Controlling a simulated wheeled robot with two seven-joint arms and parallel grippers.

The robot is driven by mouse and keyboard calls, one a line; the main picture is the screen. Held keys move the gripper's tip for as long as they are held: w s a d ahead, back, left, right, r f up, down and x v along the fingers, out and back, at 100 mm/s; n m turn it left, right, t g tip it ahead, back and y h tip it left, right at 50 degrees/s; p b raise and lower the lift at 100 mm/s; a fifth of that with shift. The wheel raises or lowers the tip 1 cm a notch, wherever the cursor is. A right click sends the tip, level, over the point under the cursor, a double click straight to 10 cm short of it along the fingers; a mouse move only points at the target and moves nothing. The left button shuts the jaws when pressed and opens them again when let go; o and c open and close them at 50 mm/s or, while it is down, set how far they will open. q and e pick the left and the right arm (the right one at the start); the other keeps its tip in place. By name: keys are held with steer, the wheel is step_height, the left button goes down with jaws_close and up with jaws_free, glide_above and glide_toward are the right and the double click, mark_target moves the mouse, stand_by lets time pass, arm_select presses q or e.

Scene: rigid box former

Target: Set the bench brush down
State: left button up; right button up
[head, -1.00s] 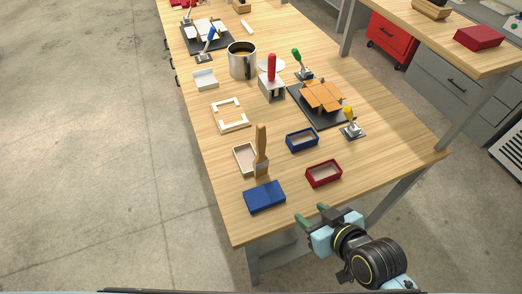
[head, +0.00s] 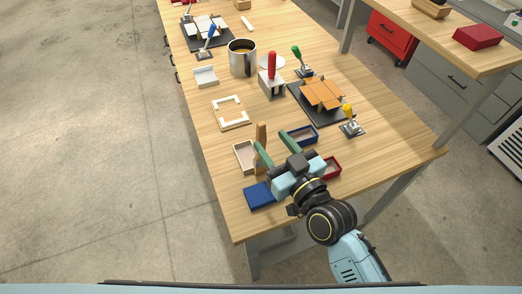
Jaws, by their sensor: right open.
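The bench brush (head: 261,134) has a wooden handle that points up. It stands beside the cream open box (head: 243,157), near the front of the bench. My right gripper (head: 270,139) is open, with its green fingers spread. The left finger overlaps the brush in the picture and hides its lower part. I cannot tell whether that finger touches it. The other finger reaches over the blue open box (head: 305,135), and nothing shows between the fingers. My left gripper is not in view.
A blue block (head: 258,196) and a red open box (head: 333,167) lie partly under my right gripper. The bench's right front corner is bare.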

mark_target(263, 129)
steer(key=shift+x, duration=3.05)
steer(key=shift+r, duration=0.15)
jaws_close()
